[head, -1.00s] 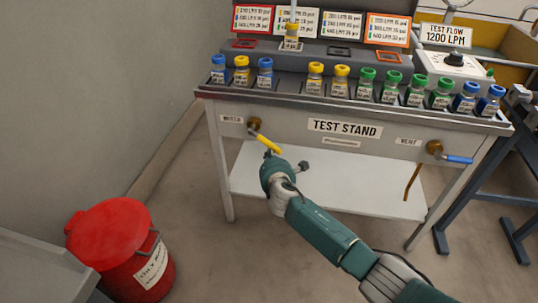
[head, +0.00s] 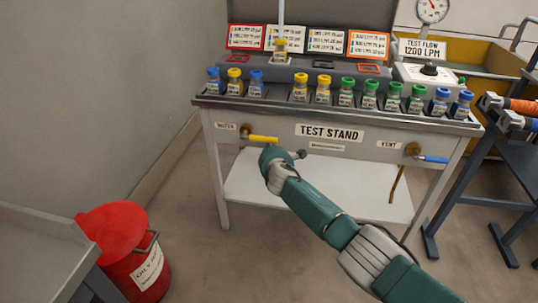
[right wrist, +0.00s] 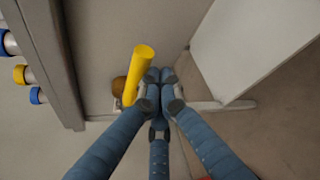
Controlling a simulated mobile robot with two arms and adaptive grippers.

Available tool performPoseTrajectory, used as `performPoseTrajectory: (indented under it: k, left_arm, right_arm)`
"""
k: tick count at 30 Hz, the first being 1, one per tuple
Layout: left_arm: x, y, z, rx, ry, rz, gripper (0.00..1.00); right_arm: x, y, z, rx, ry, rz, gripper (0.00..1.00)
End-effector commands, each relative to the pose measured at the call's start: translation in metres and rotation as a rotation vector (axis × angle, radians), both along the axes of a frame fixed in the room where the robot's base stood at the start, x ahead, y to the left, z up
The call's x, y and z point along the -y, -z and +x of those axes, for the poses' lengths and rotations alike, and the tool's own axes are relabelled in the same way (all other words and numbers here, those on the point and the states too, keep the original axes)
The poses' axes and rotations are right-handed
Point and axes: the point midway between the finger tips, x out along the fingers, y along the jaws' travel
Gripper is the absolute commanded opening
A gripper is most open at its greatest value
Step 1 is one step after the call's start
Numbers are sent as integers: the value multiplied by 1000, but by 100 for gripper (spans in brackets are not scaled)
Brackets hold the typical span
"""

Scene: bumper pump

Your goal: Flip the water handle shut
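The yellow water handle (head: 262,139) sits on a brass valve at the left of the test stand's front panel, beside a label reading water. It lies nearly level, pointing right. My right gripper (head: 275,158) is just below the handle's free end. In the right wrist view the gripper's fingertips (right wrist: 163,84) are drawn together with nothing visible between them. The yellow handle (right wrist: 139,72) runs alongside the fingertips on their left, touching or very close; I cannot tell which. My left gripper is not in view.
The test stand (head: 350,147) carries a row of capped bottles. A blue vent handle (head: 432,159) points right on the panel's right side. A red bin (head: 112,228) stands on the floor at left, and a dark blue frame (head: 470,180) stands at right.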

Motion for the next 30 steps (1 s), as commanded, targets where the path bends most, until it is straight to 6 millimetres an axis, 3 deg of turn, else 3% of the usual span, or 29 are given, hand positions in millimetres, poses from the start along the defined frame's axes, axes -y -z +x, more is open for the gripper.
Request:
performPoseTrajectory:
  k: [20, 30]
  left_arm:
    - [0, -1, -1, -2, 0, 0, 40]
    - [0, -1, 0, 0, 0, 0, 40]
  right_arm:
    - [0, -12, 5, 13, -2, 2, 0]
    - [3, -18, -17, 16, 1, 1, 0]
